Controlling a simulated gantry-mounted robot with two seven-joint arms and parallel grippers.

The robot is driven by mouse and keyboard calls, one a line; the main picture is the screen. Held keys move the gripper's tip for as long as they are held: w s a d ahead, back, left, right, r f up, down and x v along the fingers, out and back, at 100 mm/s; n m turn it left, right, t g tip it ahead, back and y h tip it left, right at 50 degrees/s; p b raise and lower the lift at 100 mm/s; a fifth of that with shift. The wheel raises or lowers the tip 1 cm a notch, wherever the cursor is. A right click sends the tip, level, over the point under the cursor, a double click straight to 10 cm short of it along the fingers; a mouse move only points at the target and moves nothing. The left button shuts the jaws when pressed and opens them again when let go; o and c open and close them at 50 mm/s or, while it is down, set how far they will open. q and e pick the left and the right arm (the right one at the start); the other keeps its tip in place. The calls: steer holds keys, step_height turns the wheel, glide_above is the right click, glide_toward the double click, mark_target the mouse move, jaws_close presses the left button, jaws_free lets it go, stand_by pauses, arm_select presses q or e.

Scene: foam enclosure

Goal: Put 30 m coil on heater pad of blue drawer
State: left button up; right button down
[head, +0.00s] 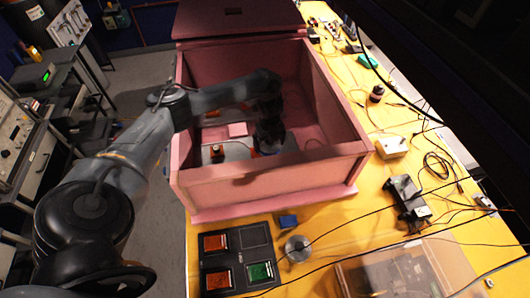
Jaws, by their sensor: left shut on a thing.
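My left arm reaches over the left wall into the pink foam box (272,190). My left gripper (268,148) points down inside it, low near the front wall. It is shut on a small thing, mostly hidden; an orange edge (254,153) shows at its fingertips. A small orange-topped item (217,151) stands on a grey surface to its left. A pale pink block (238,130) lies behind. More orange bits (212,113) show under my forearm. I cannot tell which of these is the 30 m coil, the heater pad or the blue drawer. My right gripper is not in view.
The box walls surround the gripper; its lid (240,20) rests at the back. In front on the yellow table are a black tray (238,258) with orange and green squares, a small blue box (288,221), a metal disc (297,249) and a clear case (355,275). Cables cross the right side.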

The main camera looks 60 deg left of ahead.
mark_target(265, 151)
arm_select(q)
steer(key=shift+s+a+f, duration=0.3)
steer(key=shift+s+f, duration=0.15)
steer(key=shift+s, duration=0.3)
step_height(265, 151, down, 4)
steer(key=shift+r+p, duration=0.25)
steer(key=shift+p, duration=0.15)
steer(key=shift+f, duration=0.25)
steer(key=shift+f, duration=0.1)
steer(key=o, duration=0.9)
